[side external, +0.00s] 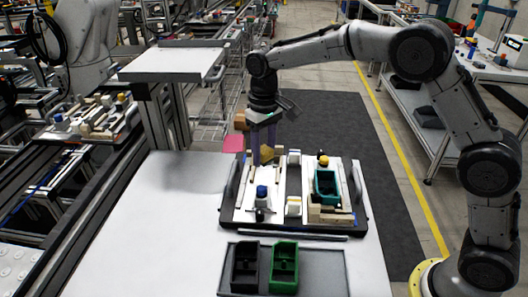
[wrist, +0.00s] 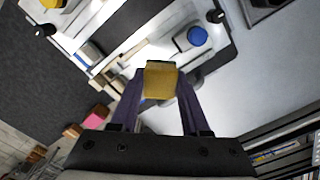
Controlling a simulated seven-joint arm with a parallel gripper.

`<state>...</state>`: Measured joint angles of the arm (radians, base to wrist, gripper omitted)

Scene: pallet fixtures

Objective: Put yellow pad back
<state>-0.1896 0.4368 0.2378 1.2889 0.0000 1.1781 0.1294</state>
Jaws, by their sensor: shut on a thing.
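My gripper (side external: 264,153) hangs over the far-left part of the pallet (side external: 225,216), its purple fingers pointing down. It is shut on the yellow pad (side external: 268,155). In the wrist view, the yellow pad (wrist: 160,80) is a mustard-yellow block pinched between the two fingertips of my gripper (wrist: 160,88). White fixture parts of the pallet show behind the pad. I cannot tell whether the pad touches anything below it.
On the pallet stand a blue-topped piece (side external: 262,192), a yellow-topped piece (side external: 323,160) and a teal bin (side external: 327,188). A black bin (side external: 244,264) and a green bin (side external: 285,264) stand on a grey tray in front. The white table's left part is clear.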

